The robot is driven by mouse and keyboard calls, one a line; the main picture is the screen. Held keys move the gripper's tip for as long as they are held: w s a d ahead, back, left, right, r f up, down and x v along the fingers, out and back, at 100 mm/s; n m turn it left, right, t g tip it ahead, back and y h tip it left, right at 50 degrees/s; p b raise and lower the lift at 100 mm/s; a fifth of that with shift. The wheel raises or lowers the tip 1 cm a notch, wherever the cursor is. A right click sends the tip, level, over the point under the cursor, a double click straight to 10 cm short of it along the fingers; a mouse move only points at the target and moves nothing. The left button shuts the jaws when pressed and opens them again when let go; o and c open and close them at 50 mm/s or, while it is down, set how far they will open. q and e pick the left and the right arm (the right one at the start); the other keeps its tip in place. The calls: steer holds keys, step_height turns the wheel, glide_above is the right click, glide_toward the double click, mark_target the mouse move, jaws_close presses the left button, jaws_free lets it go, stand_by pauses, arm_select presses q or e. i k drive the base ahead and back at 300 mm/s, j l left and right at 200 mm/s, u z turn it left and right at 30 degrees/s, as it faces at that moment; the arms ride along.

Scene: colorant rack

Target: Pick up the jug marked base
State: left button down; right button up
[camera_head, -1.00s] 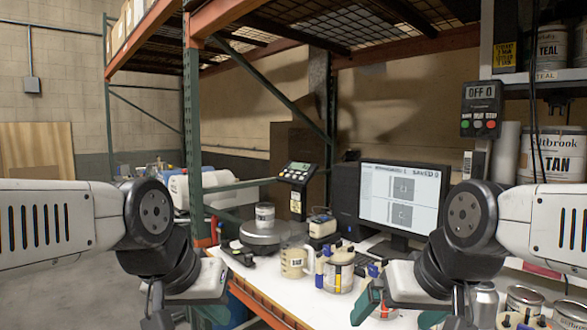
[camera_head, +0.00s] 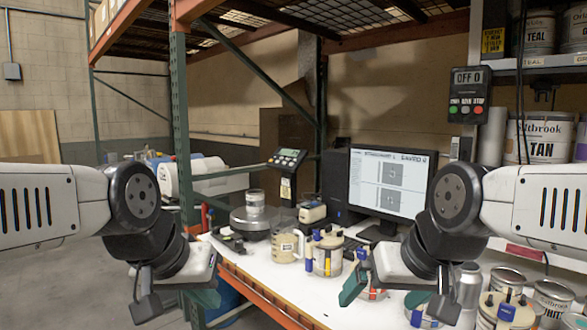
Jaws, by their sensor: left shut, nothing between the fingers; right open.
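A clear jug (camera_head: 286,247) with a handle, beige contents and a small dark-lettered label stands upright on the white worktop (camera_head: 262,277). The label is too small to read surely. My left gripper (camera_head: 206,297) is shut and empty, to the left of and nearer than the jug, partly hidden by my own wrist. My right gripper (camera_head: 384,293) is open, to the right of and nearer than the jug. Neither gripper touches the jug.
A round scale (camera_head: 251,226) bearing a can (camera_head: 255,198) is behind the jug. A container with colored clamps (camera_head: 327,256) stands just right of it. A monitor (camera_head: 391,183) is behind. Several cans crowd the front right. An orange rack beam (camera_head: 262,298) edges the worktop.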

mark_target(284, 232)
steer(key=i+j+z, duration=0.25)
steer(key=z, duration=0.15)
steer(key=i+j+z, duration=0.2)
steer(key=j+z, duration=0.25)
steer(key=l, duration=0.1)
